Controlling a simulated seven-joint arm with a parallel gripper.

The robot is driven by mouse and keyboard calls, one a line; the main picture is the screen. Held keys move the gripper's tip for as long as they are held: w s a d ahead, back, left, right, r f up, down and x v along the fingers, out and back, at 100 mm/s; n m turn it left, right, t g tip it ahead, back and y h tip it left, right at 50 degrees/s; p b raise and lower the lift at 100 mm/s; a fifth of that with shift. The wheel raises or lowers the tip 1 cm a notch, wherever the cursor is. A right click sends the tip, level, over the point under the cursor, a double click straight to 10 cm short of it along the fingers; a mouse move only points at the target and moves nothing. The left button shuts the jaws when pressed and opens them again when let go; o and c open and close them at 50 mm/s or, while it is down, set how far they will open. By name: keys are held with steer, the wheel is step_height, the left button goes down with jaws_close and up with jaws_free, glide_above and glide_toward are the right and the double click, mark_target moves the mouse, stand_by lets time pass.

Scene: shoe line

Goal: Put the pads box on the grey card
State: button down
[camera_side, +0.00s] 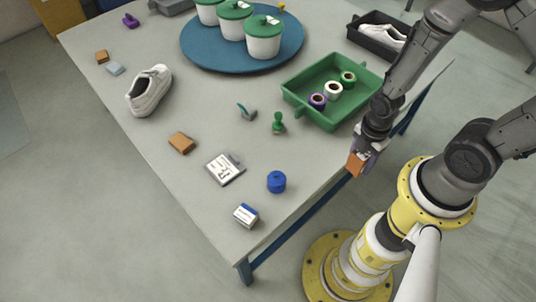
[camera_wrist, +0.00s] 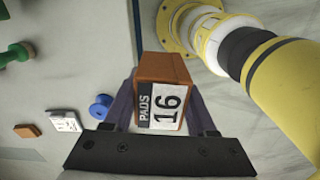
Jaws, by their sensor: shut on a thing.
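The pads box (camera_wrist: 165,68) is orange-brown with a white label reading "PADS 16". My gripper (camera_wrist: 163,96) is shut on it, one finger on each side. In the side view the box (camera_side: 355,163) hangs from my gripper (camera_side: 363,156) at the table's right edge. A flat grey piece with a white printed face (camera_side: 224,169) lies on the table to the left, well apart from the box; it also shows in the wrist view (camera_wrist: 65,121). It may be the grey card, but I cannot read its print.
Around the printed piece are a blue spool (camera_side: 276,182), an orange block (camera_side: 181,142) and a small blue-white box (camera_side: 245,215). A green tray (camera_side: 310,112) with several rolls stands near my gripper. A green stamp-like piece (camera_side: 279,124) stands between.

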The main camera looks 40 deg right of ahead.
steer(key=shift+w+r+m, duration=0.25)
steer(key=shift+m, duration=0.05)
steer(key=w+a+r, duration=0.1)
steer(key=w+r, duration=0.2)
steer(key=w, duration=0.3)
steer(key=n, duration=0.2)
glide_above(224, 167)
steer(key=s, duration=0.1)
steer(key=f, duration=1)
steer(key=shift+d+f, duration=0.35)
steer(key=shift+f, duration=0.05)
steer(key=shift+w+a+f, duration=0.2)
steer(key=shift+w+f, duration=0.2)
steer(key=shift+f, duration=0.2)
steer(key=shift+w+f, duration=0.15)
steer(key=shift+f, duration=1.45)
